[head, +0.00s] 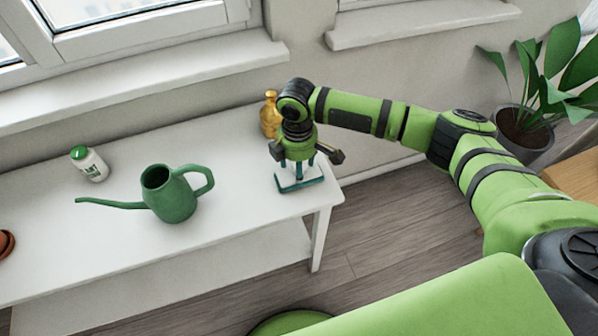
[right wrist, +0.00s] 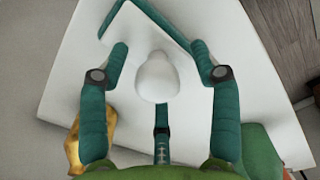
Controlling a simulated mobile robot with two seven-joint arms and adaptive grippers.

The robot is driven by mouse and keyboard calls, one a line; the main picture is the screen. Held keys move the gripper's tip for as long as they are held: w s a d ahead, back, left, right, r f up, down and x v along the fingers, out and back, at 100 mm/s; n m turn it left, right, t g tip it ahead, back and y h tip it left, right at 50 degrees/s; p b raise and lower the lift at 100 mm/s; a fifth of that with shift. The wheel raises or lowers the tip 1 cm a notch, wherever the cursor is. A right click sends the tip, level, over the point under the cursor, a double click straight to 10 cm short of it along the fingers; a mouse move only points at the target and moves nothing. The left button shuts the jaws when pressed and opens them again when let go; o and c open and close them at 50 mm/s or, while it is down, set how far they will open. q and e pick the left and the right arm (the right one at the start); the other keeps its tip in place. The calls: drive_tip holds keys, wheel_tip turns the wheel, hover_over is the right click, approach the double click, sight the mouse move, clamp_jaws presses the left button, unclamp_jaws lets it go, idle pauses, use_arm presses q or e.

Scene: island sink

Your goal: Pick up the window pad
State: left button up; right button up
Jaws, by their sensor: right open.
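The window pad (head: 300,184) is a small flat piece with a teal edge. It lies on the white table near its right end in the head view. In the right wrist view its white rounded knob (right wrist: 157,78) and part of its teal edge (right wrist: 162,24) show. My right gripper (head: 304,160) is open, pointing down just above the pad. Its teal fingers (right wrist: 161,62) are spread around the knob, with gaps to it. I cannot tell exactly how high the fingertips are above the pad. My left gripper is out of view.
A green watering can (head: 172,195) and a white bottle with green cap (head: 89,164) stand left on the table (head: 235,215). A gold bottle (head: 270,115) stands close behind my gripper and shows in the wrist view (right wrist: 94,148). A potted plant (head: 524,130) is at right.

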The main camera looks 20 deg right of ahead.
drive_tip(key=c, duration=1)
drive_tip(key=shift+c, duration=1.3)
drive_tip(key=shift+w+r, duration=0.1)
drive_tip(key=shift+r, duration=0.45)
wheel_tip(320, 180, up, 3)
drive_tip(key=shift+b, duration=0.45)
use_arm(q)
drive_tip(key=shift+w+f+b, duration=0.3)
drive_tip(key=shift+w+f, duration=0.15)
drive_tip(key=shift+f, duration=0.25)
use_arm(e)
drive_tip(key=s+d+r, duration=0.2)
drive_tip(key=s, duration=0.1)
drive_tip(key=s+d+r, duration=0.2)
drive_tip(key=s, duration=0.1)
drive_tip(key=s+d+r, duration=0.2)
drive_tip(key=s+r, duration=0.1)
drive_tip(key=s, duration=0.1)
